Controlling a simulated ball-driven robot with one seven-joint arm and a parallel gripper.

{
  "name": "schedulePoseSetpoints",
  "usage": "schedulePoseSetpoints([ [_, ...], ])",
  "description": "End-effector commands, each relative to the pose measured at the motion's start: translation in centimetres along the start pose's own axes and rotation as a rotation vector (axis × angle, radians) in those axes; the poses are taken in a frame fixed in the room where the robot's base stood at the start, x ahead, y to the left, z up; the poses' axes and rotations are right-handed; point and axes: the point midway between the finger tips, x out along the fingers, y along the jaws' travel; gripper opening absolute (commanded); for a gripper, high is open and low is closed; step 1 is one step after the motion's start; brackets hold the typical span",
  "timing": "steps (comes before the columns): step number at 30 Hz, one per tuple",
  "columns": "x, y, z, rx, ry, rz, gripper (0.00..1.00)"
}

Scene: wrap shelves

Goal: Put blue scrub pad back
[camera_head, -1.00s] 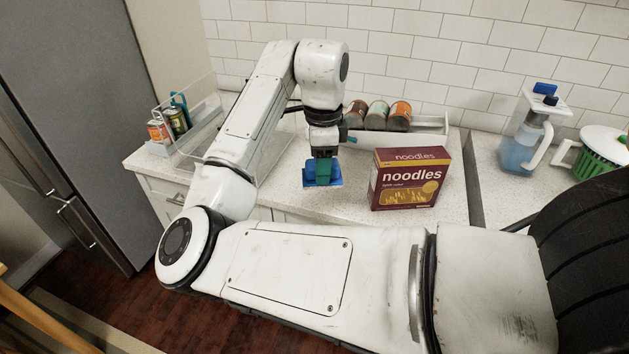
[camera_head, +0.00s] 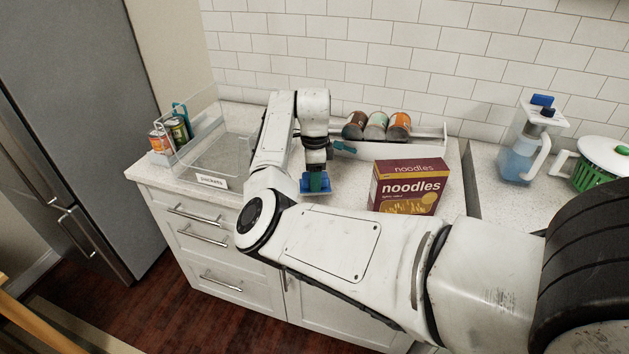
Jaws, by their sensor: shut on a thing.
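The blue scrub pad (camera_head: 315,190) is at the end of my arm, above or close to the speckled counter. My gripper (camera_head: 316,179) points down and is shut on it. I cannot tell whether the pad touches the counter. A clear bin (camera_head: 213,157) with a label reading "packets" stands to the left, partly behind my arm.
A noodles box (camera_head: 408,187) stands right of my gripper. Several cans (camera_head: 375,126) lie in a white rack (camera_head: 432,136) behind. A can caddy (camera_head: 164,150) is at the left end.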

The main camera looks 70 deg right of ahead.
Motion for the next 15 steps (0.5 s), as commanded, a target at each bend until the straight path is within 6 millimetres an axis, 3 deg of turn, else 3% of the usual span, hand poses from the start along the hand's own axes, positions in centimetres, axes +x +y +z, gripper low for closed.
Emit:
schedulePoseSetpoints([
  [6, 1.9, 0.1, 0.0, 0.0, 0.001, 0.002, 0.22],
  [15, 2.2, 0.1, 0.0, -0.001, 0.001, 0.001, 0.22],
])
